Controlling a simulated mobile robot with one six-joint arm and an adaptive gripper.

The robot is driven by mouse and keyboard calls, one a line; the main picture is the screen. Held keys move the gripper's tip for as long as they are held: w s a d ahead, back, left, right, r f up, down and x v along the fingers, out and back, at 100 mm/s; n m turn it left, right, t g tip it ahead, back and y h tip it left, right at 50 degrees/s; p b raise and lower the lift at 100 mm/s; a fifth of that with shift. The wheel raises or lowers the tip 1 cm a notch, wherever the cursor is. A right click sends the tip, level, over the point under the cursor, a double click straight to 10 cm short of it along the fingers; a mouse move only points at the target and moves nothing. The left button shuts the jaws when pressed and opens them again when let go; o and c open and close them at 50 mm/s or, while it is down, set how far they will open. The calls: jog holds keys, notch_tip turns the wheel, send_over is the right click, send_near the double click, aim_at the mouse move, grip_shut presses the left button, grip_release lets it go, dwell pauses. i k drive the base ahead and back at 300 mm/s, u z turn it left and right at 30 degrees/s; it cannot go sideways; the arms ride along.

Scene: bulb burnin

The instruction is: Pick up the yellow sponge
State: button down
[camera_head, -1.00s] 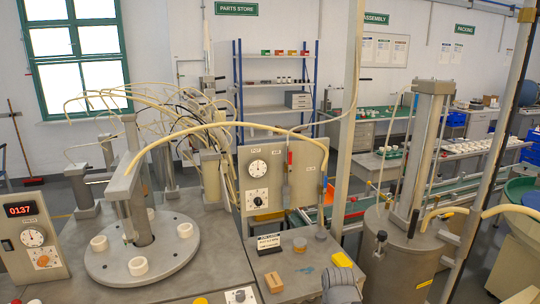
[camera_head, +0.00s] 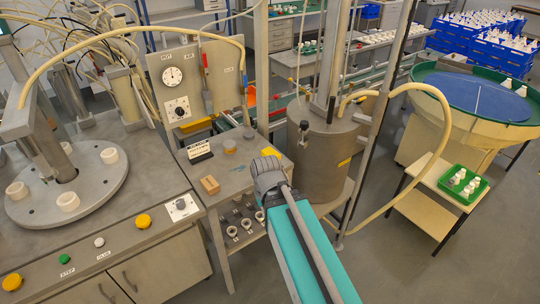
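A bright yellow item (camera_head: 271,152) lies at the far right of the small grey side table (camera_head: 228,180). My arm's grey joint partly covers it, so its full shape is hidden; it may be the yellow sponge. A tan-orange block (camera_head: 210,185) sits near the table's front left edge; I cannot tell for sure which of the two is the sponge. My teal arm reaches up from the bottom right to the table's right edge. I see no gripper fingers.
A control panel (camera_head: 178,85) rises behind. A metal tank (camera_head: 322,150) stands close on the right. Several ringed parts sit on the lower shelf. Floor is clear at front right.

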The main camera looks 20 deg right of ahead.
aim_at(268, 151)
jog(key=k, duration=1.35)
jog(key=z, duration=0.3)
jog(key=i, duration=0.95)
jog(key=z, duration=0.55)
jog(key=i, duration=0.75)
jog(key=u, duration=0.3)
